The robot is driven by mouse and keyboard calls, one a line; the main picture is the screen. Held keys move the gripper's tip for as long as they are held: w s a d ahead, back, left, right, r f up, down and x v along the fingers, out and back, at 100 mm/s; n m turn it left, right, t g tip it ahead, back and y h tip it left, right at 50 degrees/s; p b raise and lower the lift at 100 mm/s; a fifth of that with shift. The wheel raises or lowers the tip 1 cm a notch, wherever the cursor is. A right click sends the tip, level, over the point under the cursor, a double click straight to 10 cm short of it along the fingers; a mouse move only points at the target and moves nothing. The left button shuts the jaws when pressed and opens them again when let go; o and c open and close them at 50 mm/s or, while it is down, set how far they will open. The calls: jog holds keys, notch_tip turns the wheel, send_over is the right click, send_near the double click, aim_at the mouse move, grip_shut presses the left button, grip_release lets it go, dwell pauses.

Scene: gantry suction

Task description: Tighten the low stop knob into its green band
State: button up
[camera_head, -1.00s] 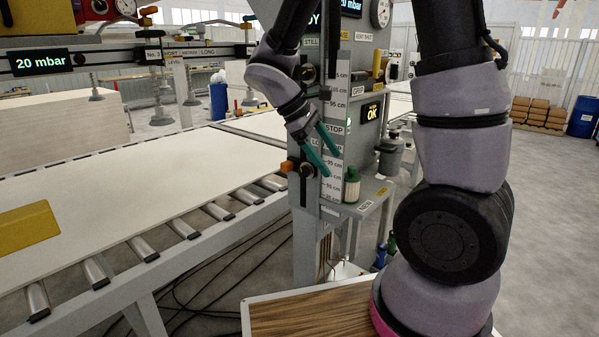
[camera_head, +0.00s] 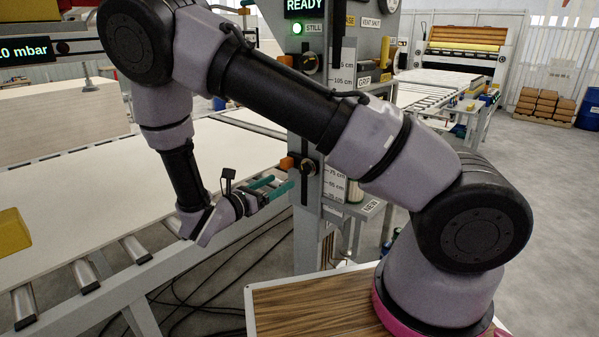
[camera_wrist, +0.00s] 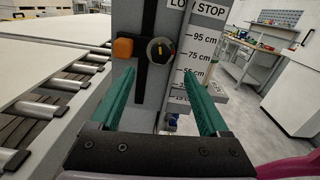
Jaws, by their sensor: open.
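The low stop knob (camera_wrist: 160,50) is a dark round knob with a yellow mark, on a black vertical slot of the grey column beside the orange block (camera_wrist: 123,48). It also shows in the head view (camera_head: 308,167). I cannot make out a green band on the knob. My gripper (camera_wrist: 159,74) is open and empty, its two green fingers pointing at the column, the knob showing between and beyond their tips. In the head view my gripper (camera_head: 284,184) is left of the knob, apart from it.
A roller conveyor (camera_head: 140,250) with a white board lies left of the column. An upper knob (camera_head: 308,63) sits higher on the same column, under the READY display (camera_head: 305,5). A small shelf (camera_head: 368,207) stands right of the column. Dark cables lie on the floor below.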

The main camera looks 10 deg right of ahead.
aim_at(303, 170)
jog(key=x, duration=0.9)
jog(key=shift+w+d, duration=0.1)
jog(key=shift+d, duration=0.15)
grip_shut()
jog(key=shift+m, duration=3.1)
grip_release()
